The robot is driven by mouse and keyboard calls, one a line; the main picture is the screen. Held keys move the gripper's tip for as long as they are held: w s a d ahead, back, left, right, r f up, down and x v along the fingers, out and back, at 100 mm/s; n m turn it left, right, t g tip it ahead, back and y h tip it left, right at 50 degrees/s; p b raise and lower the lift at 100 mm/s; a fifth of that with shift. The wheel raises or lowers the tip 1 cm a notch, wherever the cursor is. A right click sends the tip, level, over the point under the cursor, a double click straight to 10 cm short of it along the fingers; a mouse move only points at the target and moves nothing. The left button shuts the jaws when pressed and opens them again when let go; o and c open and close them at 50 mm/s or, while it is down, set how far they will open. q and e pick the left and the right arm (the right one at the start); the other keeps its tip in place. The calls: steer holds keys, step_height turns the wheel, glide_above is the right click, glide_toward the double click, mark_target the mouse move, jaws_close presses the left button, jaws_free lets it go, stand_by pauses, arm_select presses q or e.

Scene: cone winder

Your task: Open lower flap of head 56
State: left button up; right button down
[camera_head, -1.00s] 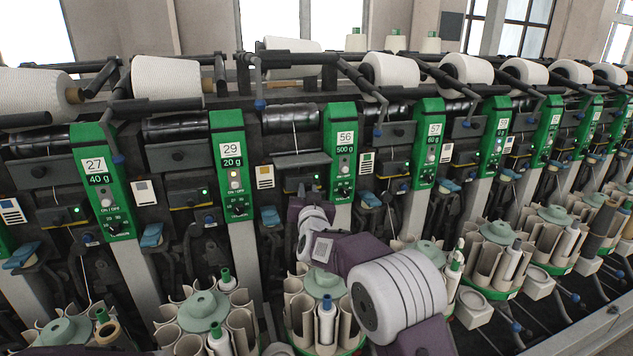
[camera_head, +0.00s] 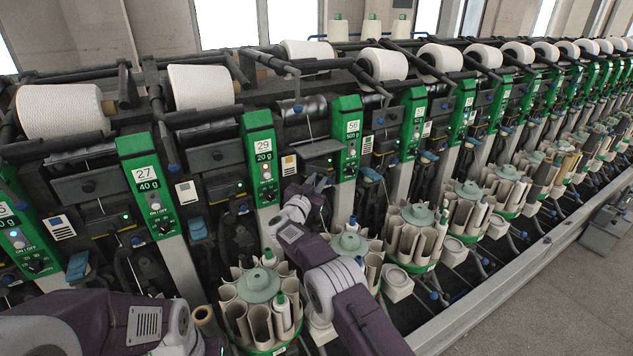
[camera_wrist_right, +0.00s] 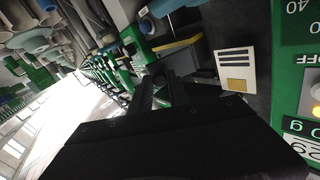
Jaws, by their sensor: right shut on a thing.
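Head 56 carries a green panel (camera_head: 347,138) marked 56 and 500 g, right of the middle in the head view. Its lower flap (camera_head: 318,165) is a dark part left of that panel, partly hidden by my right gripper (camera_head: 318,184). The right gripper is shut on this flap, its arm reaching up from the lower right. In the right wrist view the dark fingers (camera_wrist_right: 163,88) come together around a dark part that is hard to make out. How far the flap is open cannot be told. My left arm shows at the lower left; its gripper is out of sight.
Head 29's green panel (camera_head: 260,158) and a white card (camera_head: 289,165) stand left of the right gripper. A round bobbin magazine (camera_head: 350,246) stands below head 56, another (camera_head: 260,300) to its left. Open floor (camera_head: 570,290) lies at the right.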

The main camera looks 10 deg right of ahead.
steer(key=shift+a+r, duration=0.1)
stand_by(0.3)
steer(key=c, duration=1.3)
jaws_free()
steer(key=shift+o, duration=0.2)
